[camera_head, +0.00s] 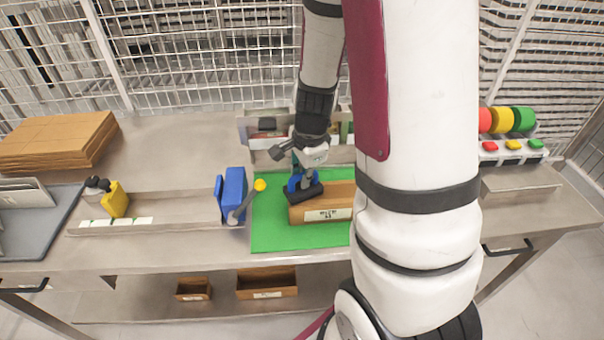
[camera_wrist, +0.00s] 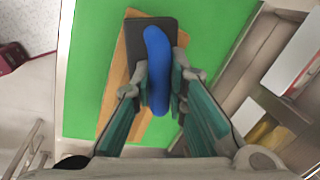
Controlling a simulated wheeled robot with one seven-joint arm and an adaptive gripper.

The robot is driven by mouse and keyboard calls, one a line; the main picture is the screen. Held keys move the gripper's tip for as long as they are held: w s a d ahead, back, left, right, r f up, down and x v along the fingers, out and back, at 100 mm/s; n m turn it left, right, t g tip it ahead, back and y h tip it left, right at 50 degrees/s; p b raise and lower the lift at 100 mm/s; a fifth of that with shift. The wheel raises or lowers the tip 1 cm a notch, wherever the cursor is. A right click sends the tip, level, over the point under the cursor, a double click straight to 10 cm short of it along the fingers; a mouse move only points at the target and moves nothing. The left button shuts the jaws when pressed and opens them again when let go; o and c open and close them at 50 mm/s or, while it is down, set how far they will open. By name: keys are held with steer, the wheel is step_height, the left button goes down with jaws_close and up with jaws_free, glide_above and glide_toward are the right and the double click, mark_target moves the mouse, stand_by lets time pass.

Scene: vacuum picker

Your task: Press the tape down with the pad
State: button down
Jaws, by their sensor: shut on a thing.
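My gripper (camera_head: 308,178) is shut on the blue handle of a pad with a dark base (camera_head: 304,195). In the wrist view the fingers (camera_wrist: 159,78) stand either side of the blue handle (camera_wrist: 156,60), and the dark base (camera_wrist: 135,40) shows under it. The pad is over the left part of the top of a brown cardboard box (camera_head: 340,200); I cannot tell whether it is pressed against it. The box also shows in the wrist view (camera_wrist: 112,100). It has a white label (camera_head: 327,214) on its front. I cannot make out the tape; the pad and my arm hide part of the box.
The box rests on a green mat (camera_head: 275,235). A yellow bottle (camera_head: 115,200) is further left.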

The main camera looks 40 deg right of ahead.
steer(key=shift+r, duration=0.15)
steer(key=shift+s+r+p, duration=0.1)
steer(key=shift+r+p, duration=1.65)
steer(key=shift+r, duration=0.4)
